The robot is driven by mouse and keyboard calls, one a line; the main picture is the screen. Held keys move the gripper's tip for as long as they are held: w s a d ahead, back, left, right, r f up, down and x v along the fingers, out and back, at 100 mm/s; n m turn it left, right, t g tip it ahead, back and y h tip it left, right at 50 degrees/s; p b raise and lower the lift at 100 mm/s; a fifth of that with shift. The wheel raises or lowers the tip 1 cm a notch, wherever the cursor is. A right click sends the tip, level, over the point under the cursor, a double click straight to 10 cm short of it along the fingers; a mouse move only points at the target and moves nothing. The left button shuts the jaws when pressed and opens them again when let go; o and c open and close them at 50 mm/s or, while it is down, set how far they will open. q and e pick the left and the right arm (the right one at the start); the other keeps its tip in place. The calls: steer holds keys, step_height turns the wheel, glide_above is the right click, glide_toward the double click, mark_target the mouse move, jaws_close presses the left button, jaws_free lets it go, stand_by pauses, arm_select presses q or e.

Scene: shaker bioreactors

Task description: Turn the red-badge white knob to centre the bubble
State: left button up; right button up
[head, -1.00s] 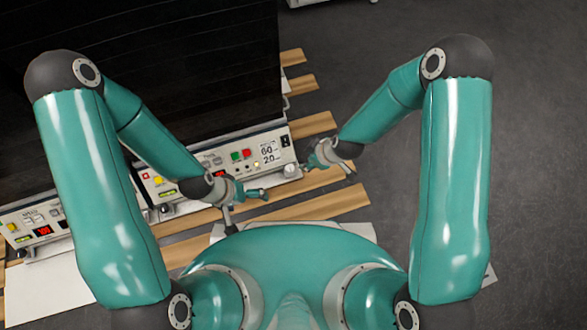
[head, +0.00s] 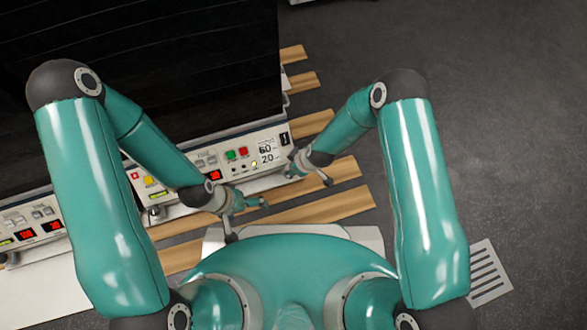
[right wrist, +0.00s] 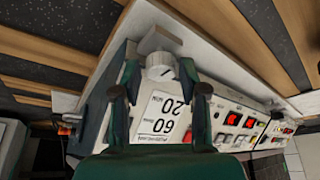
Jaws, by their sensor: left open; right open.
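In the head view my right gripper (head: 307,174) covers the knob's place at the panel's right end. A red badge (head: 135,176) is on the panel further left. A small yellow-green strip (head: 159,195), perhaps the level, is below it; no bubble can be made out. My left gripper (head: 248,218) is open and empty in front of the panel.
The control panel (head: 215,159) has red and green buttons and displays under a large dark cabinet (head: 200,60). Wooden slats (head: 330,206) lie in front and to the right. A second panel (head: 35,222) stands at the left.

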steer(key=shift+w+a+f, duration=0.1)
steer(key=shift+f, duration=0.25)
steer(key=shift+c, duration=0.3)
jaws_close()
steer(key=shift+w, duration=0.1)
steer(key=shift+w+r+m, duration=0.1)
steer(key=shift+m, duration=0.2)
